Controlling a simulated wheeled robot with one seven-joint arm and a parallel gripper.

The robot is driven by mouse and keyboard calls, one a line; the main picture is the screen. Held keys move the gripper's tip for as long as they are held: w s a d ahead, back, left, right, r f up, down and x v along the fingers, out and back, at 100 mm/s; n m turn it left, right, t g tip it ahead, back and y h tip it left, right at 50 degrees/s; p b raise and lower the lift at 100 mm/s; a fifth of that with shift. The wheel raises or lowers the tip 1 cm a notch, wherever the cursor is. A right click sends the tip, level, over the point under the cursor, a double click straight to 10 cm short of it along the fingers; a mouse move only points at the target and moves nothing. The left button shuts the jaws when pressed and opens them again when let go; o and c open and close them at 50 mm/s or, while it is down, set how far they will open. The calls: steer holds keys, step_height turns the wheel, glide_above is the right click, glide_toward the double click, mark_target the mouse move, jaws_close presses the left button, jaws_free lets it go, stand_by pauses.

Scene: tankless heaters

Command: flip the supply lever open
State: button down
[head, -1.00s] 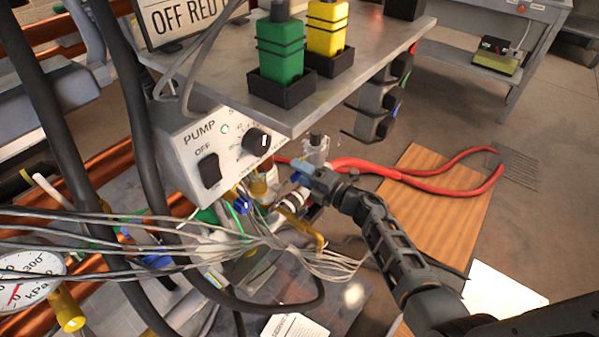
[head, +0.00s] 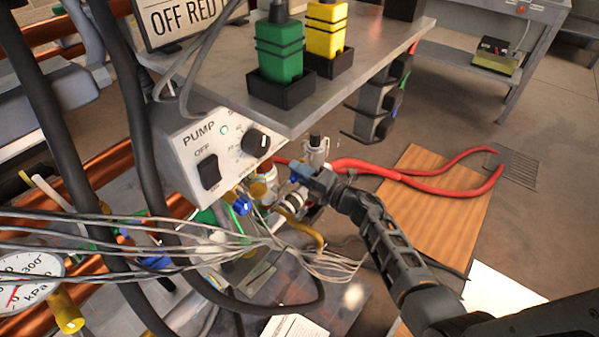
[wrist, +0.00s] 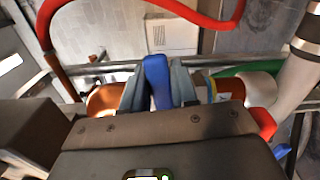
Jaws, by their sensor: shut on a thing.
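A blue lever (wrist: 157,80) stands between the two grey fingers of my gripper (wrist: 158,90) in the wrist view, with a finger against each side. My gripper is shut on it. In the head view my gripper (head: 316,181) is at the pipework below the shelf, right of the pump box, and a bit of the blue lever (head: 298,174) shows at its tip. The lever's base and pivot are hidden behind the gripper body. I cannot read a label on this lever.
The pump box (head: 183,150) with switch and knob sits left of my gripper. A grey shelf (head: 340,95) overhangs above. Thin grey cables (head: 180,235) cross at the left. A red hose (head: 420,180) runs behind. Another blue handle (head: 241,206) is nearby.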

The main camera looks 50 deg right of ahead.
steer(key=shift+r, duration=0.1)
stand_by(0.3)
steer(key=r+n, duration=0.1)
steer(key=n, duration=0.2)
steer(key=shift+a+r+b, duration=0.3)
steer(key=shift+r+b, duration=0.05)
steer(key=shift+r, duration=0.05)
steer(key=shift+a+r+n, duration=0.25)
steer(key=shift+r+n, duration=0.15)
steer(key=shift+n, duration=0.4)
steer(key=shift+a+r+n, duration=0.2)
steer(key=shift+r+n, duration=0.2)
steer(key=shift+n, duration=0.4)
steer(key=c, duration=1)
jaws_free()
steer(key=shift+o, duration=0.2)
steer(key=s, duration=0.8)
steer(key=shift+d, duration=0.15)
steer(key=shift+c, duration=0.5)
